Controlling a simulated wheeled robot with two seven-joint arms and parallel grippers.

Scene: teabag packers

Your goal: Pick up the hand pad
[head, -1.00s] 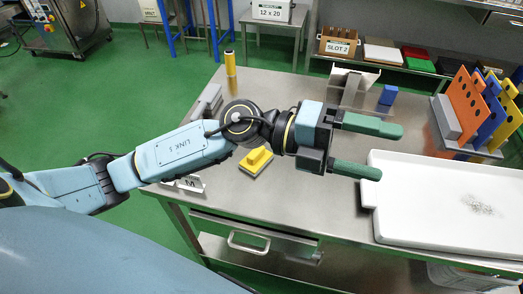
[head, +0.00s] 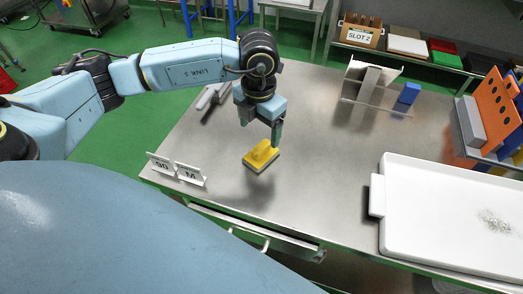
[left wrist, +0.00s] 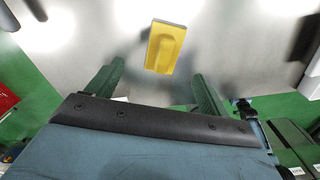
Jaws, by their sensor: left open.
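The hand pad (head: 262,155), a yellow block with a raised handle on a grey base, lies flat on the steel table. It also shows in the left wrist view (left wrist: 165,47), beyond the fingertips and laterally between them. My left gripper (head: 261,127) points down above the pad, apart from it and slightly behind it in the head view. Its green fingers are open and empty, and they flank the pad in the left wrist view (left wrist: 159,70). My right gripper is not in view.
A white tray (head: 388,215) with a small pale heap lies at the right. A blue block (head: 409,92) and a metal stand (head: 370,85) are behind. The table's middle is clear.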

